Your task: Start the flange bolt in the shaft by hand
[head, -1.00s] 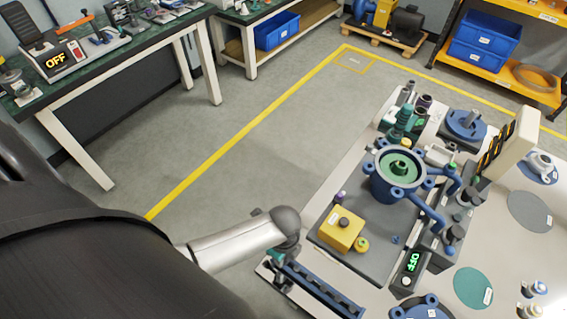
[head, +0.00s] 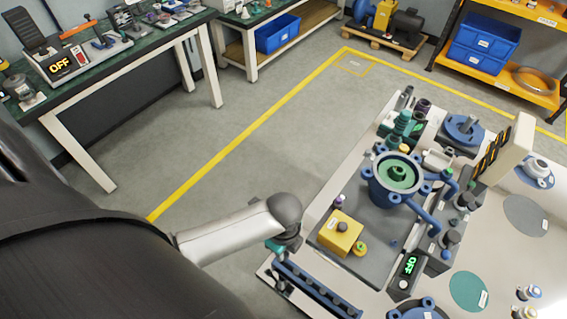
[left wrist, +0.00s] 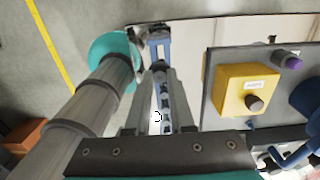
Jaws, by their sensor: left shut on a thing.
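My left gripper (left wrist: 160,72) hangs low beside the table's near left edge, over the blue rack (head: 318,292). It is shut on a small dark part (left wrist: 159,65), mostly hidden between the fingers; I cannot tell whether it is the flange bolt. In the left wrist view the rack (left wrist: 161,38) runs below and beyond the fingers. The blue housing (head: 378,190) stands upright on a grey plate, apart from the gripper and to its upper right. A green round part (head: 399,175) sits inside it; I cannot make out the shaft clearly. My right gripper is out of view.
A yellow box (head: 341,233) with a dark knob stands on the grey plate (head: 368,262), between gripper and housing. Blue pipes and dark fittings crowd the housing's right side. Open floor lies left of the table.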

